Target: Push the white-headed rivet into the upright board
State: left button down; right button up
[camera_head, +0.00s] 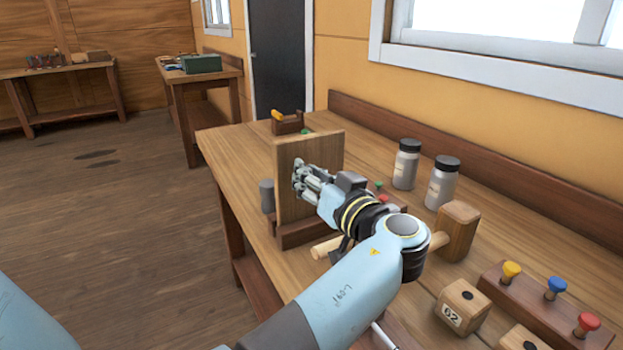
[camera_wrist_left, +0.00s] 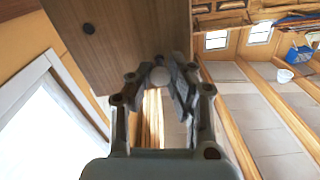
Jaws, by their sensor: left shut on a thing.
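The upright wooden board (camera_head: 310,165) stands in a dark wooden base (camera_head: 300,235) on the bench. It also fills the top of the left wrist view (camera_wrist_left: 125,40), where one dark round hole or plug (camera_wrist_left: 88,29) shows on its face. My left gripper (camera_head: 306,178) is close against the board's near face, fingers pointing at it. In the left wrist view the fingers (camera_wrist_left: 160,88) are shut around the white-headed rivet (camera_wrist_left: 159,76). Only its round white head shows clearly; its shank and any hole in front of it are hidden. My right gripper is in neither view.
A wooden mallet (camera_head: 459,230) lies behind my left arm. Two grey bottles (camera_head: 406,168) stand along the back. A rack (camera_head: 530,305) with yellow, blue and red rivets and a numbered block (camera_head: 462,305) are at front right. A grey cylinder (camera_head: 267,195) stands left of the board.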

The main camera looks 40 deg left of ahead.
pick_arm(q)
jog(key=shift+b+x, duration=0.45)
jog(key=shift+x, duration=0.35)
dwell(0.4)
jog(key=c, duration=1.2)
grip_release()
